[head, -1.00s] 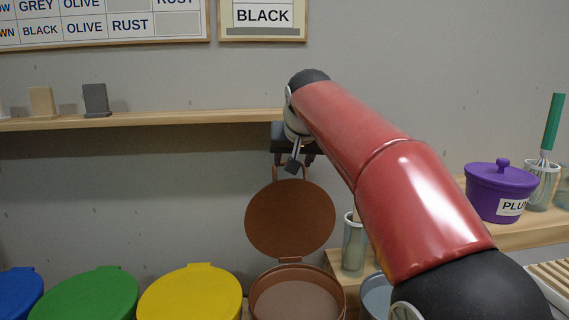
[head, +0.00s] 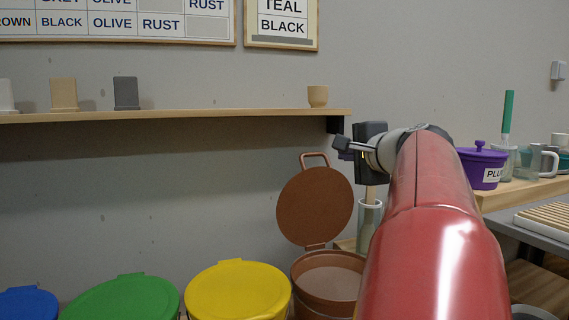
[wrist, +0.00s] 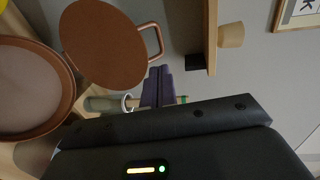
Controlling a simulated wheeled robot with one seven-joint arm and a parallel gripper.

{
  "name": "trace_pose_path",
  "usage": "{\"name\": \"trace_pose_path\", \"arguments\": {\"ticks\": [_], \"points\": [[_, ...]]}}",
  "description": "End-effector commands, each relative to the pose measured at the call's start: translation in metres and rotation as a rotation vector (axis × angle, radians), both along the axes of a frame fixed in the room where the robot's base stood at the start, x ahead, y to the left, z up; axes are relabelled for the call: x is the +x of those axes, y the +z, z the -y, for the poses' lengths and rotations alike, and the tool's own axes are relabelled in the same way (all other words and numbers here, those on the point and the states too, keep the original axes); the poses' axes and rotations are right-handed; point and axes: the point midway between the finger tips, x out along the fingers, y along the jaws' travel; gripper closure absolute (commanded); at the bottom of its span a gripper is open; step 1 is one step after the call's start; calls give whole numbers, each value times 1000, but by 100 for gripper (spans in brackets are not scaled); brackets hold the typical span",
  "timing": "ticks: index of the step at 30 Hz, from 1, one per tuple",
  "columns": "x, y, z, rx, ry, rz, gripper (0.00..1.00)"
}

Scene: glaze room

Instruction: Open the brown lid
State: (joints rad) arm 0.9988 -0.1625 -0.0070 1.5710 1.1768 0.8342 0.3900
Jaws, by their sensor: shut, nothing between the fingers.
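The brown lid (head: 315,206) stands upright, hinged open at the back of its brown bin (head: 327,283), with its loop handle at the top. The bin's open mouth shows. In the wrist view the lid (wrist: 103,44) and the open bin (wrist: 33,86) are at the left. My gripper (head: 343,146) is up and to the right of the lid, near the shelf end, apart from the lid and its handle. In the wrist view my gripper's dark fingers (wrist: 158,86) are closed together and hold nothing.
Yellow (head: 238,289), green (head: 122,298) and blue (head: 27,303) lidded bins stand to the left. A wooden shelf (head: 180,115) with a small cup (head: 318,96) runs above. A glass jar (head: 369,222) stands right of the lid. A purple pot (head: 481,167) sits further right.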

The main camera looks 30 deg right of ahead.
Motion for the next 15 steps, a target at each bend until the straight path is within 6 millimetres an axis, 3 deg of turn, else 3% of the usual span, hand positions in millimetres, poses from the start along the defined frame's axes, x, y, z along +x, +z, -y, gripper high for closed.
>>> {"name": "trace_pose_path", "arguments": {"ticks": [5, 15], "points": [[21, -4, 6, 4, 1, -1, 100], [91, -15, 22, 2, 4, -3, 100]]}}
